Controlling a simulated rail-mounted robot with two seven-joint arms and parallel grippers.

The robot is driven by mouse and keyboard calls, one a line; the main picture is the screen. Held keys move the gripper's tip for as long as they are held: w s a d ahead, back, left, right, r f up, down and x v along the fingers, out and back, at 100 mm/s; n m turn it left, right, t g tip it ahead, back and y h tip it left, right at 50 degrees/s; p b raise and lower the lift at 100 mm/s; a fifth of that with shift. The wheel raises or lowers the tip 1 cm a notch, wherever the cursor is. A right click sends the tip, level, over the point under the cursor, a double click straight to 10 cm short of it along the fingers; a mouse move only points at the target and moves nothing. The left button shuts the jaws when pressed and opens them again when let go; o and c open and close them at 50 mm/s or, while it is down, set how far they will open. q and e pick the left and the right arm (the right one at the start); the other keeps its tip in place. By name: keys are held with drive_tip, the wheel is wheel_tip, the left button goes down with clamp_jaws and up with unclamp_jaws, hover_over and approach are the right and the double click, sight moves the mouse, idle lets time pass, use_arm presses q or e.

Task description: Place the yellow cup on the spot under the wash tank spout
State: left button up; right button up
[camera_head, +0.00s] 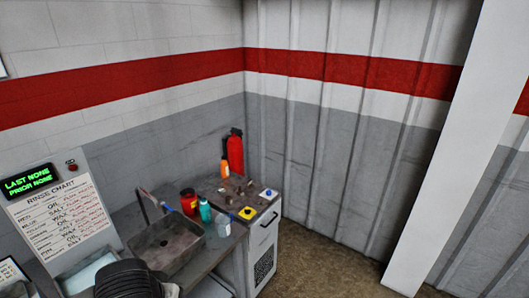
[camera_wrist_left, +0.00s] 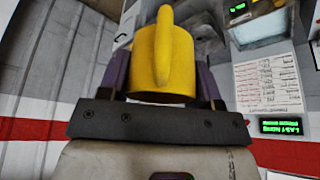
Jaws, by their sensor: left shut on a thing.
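The yellow cup (camera_wrist_left: 163,72) fills the middle of the left wrist view, with its handle toward the camera. My left gripper (camera_wrist_left: 162,60) is shut on the cup, one dark finger on each side. In the head view the cup and the left gripper's fingers are not visible; a dark rounded part of my arm shows at the bottom edge. A tank with pale contents (camera_head: 92,272) stands below the rinse chart in the head view. I cannot make out its spout or the spot under it. My right gripper is in neither view.
A cabinet with yellow and blue buttons (camera_head: 263,243) stands right. The rinse chart (camera_head: 62,220) hangs left.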

use_arm(q)
drive_tip(key=shift+r+p, duration=1.55)
drive_tip(key=shift+r, duration=0.7)
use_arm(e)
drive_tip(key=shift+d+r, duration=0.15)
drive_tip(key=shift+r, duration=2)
